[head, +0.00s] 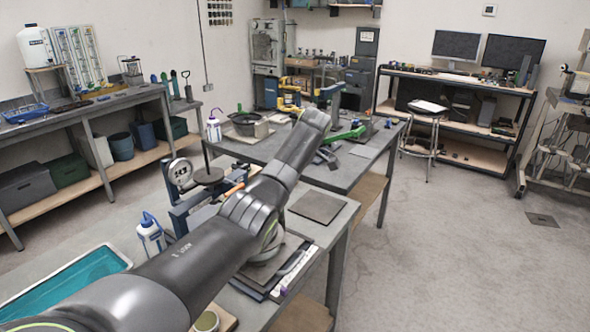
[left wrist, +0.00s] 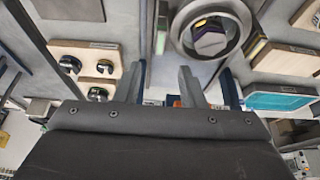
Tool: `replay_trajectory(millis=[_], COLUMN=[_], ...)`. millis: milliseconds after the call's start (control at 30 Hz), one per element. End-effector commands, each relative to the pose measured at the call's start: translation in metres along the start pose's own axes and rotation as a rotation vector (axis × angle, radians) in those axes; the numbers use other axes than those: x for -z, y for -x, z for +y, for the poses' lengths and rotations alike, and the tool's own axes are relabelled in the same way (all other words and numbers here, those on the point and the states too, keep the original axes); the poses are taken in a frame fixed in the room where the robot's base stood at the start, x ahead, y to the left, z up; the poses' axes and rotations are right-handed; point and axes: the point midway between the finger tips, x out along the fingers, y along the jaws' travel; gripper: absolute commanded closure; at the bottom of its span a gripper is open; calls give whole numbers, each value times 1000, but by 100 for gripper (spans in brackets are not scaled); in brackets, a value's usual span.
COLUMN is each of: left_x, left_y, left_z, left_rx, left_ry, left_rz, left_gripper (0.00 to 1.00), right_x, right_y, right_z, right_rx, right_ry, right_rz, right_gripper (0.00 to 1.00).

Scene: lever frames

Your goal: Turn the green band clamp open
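A long green piece (head: 345,136), which may be the green band clamp, lies on the far grey bench just right of my left arm's far end. The arm covers its left end, and I cannot tell its exact shape. My left arm reaches from the lower left over the near bench to the far one. In the left wrist view my left gripper (left wrist: 162,75) shows its fingers apart, with nothing clear between them. In the head view its fingertips are hidden or cannot be told apart from the tools there. I see no contact with the green piece. My right gripper is not in view.
The far bench (head: 361,170) also holds a dark round pan (head: 249,122). A blue stand with a dial (head: 180,172) and a squeeze bottle (head: 150,234) stand left of my arm. A teal tray (head: 122,262) is at lower left. Open floor lies to the right.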

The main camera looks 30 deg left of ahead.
Motion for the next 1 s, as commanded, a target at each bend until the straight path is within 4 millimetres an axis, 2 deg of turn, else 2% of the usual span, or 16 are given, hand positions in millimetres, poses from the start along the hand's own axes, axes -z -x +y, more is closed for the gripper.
replay_trajectory(millis=[100, 300, 467, 900, 1000], left_x=[-1, -1, 0, 0, 2], left_y=[23, 49, 55, 55, 61], left_z=[1, 1, 0, 0, 0], left_rx=[-4, -2, 1, 1, 0], left_ry=[0, -1, -1, 0, 0], left_rz=[0, 0, 0, 0, 0], left_gripper=[64, 64, 64, 64, 64], right_x=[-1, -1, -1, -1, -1], right_y=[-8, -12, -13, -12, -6], right_z=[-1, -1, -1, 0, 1], right_rx=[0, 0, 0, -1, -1], right_ry=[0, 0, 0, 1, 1], right_rz=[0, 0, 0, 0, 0], right_gripper=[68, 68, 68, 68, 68])
